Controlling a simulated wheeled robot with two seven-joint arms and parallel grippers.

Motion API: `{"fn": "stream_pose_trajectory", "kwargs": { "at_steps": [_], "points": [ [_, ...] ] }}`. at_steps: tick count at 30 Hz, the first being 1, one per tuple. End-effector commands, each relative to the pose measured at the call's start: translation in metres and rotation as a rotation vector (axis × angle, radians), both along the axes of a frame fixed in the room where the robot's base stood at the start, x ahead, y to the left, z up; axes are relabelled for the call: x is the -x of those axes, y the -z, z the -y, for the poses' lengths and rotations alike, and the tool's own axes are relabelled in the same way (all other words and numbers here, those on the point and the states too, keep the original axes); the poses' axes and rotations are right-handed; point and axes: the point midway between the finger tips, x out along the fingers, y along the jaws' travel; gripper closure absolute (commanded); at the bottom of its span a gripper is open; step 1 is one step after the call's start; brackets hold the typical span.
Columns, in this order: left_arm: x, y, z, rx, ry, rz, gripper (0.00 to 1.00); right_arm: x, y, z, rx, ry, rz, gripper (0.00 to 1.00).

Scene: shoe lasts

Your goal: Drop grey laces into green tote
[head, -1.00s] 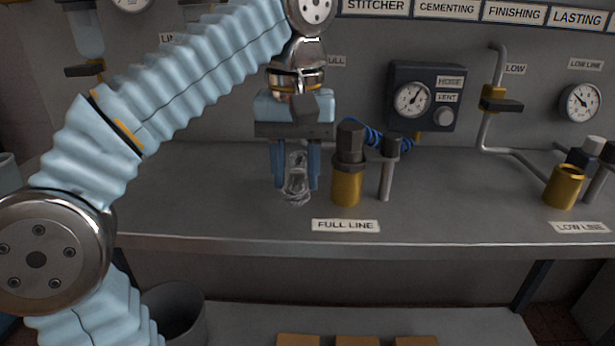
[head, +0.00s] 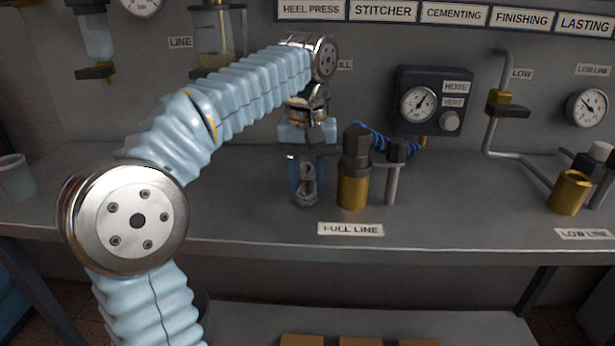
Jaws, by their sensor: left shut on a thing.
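My left gripper (head: 307,182) points down over the bench, just left of the brass fitting at the FULL LINE label. Its blue fingers are shut on the grey laces (head: 306,198), a small tangled bundle low between the fingertips. The laces hang close to the bench top; I cannot tell whether they touch it. I cannot make out a green tote in the view. My right gripper is not in view.
A brass fitting with a dark cap (head: 354,185) and a grey post (head: 393,175) stand close right of the gripper. A gauge box (head: 432,102) is on the wall behind. The grey bench (head: 460,200) is clear to the right, up to another brass fitting (head: 569,192).

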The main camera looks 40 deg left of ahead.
Motion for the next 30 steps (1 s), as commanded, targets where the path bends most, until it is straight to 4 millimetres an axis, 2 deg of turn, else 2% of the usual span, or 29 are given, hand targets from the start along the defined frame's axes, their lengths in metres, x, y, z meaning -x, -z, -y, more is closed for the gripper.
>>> {"fn": "stream_pose_trajectory", "kwargs": {
  "at_steps": [11,12,17,25,30],
  "points": [
    [-0.002,0.006,-0.001,-0.001,-0.001,0.001,0.92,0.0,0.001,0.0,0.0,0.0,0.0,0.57],
    [-0.002,0.006,-0.001,-0.001,-0.001,0.001,0.6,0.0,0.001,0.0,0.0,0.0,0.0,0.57],
    [-0.002,0.006,-0.001,-0.001,-0.001,0.001,0.37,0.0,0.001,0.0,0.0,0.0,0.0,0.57],
    [-0.002,0.004,-0.001,-0.001,-0.001,0.001,0.37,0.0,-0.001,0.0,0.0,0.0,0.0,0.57],
    [-0.003,-0.015,-0.001,-0.001,-0.002,0.003,0.37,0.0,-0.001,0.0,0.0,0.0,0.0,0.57]
  ]
}}
